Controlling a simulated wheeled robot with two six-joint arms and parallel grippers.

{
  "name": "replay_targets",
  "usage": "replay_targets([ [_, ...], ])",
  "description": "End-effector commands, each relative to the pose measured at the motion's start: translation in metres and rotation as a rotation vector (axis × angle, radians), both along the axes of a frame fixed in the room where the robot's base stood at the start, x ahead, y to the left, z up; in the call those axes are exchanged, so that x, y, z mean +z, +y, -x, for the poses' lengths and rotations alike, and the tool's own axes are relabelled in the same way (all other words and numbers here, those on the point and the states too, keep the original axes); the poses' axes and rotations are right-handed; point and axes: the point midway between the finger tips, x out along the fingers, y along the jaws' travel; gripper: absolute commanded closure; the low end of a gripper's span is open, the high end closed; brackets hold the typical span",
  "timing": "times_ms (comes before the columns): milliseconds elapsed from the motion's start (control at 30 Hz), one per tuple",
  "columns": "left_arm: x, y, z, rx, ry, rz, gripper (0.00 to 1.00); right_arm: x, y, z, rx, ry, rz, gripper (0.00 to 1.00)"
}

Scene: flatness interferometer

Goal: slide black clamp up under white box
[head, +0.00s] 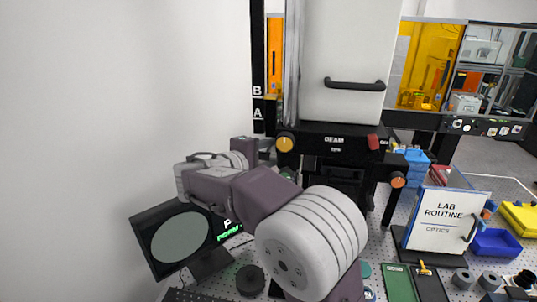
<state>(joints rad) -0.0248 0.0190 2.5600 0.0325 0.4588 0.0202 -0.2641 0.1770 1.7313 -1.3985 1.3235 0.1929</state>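The white box (350,60) with a black handle stands upright at top centre. The black clamp (335,152), with pale lettering, an orange knob (285,143) on its left and a red part (374,142) on its right, lies directly below the box. I cannot tell whether they touch. My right arm crosses in front of the lower part. My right gripper (262,147) is at the left side of the clamp, close to the orange knob. Its fingers are too small and partly hidden to show whether they are open or whether they touch the knob. My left gripper is not in view.
A black post (257,60) with marks A and B rises left of the box. A monitor (180,238) stands lower left. A sign reading LAB ROUTINE (440,218), blue bins (495,243) and small parts occupy the right of the perforated bench. An orange window (425,65) is behind.

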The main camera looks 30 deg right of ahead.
Motion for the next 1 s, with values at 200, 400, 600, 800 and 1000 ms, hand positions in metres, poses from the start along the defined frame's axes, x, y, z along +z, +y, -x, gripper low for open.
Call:
replay_targets([
  [200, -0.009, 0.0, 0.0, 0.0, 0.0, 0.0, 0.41, 0.001, 0.017, 0.007, 0.005, -0.003, 0.0, 0.58],
  [400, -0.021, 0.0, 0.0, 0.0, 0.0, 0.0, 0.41, 0.012, 0.056, 0.027, 0.005, -0.001, -0.002, 0.58],
  [600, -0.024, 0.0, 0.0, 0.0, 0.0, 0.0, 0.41, 0.02, 0.077, 0.037, 0.002, -0.001, -0.001, 0.58],
  [800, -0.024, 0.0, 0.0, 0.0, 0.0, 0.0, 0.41, 0.022, 0.078, 0.039, -0.001, 0.001, -0.001, 0.58],
  [1000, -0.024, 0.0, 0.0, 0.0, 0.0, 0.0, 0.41, 0.021, 0.078, 0.038, -0.001, 0.0, -0.001, 0.58],
])
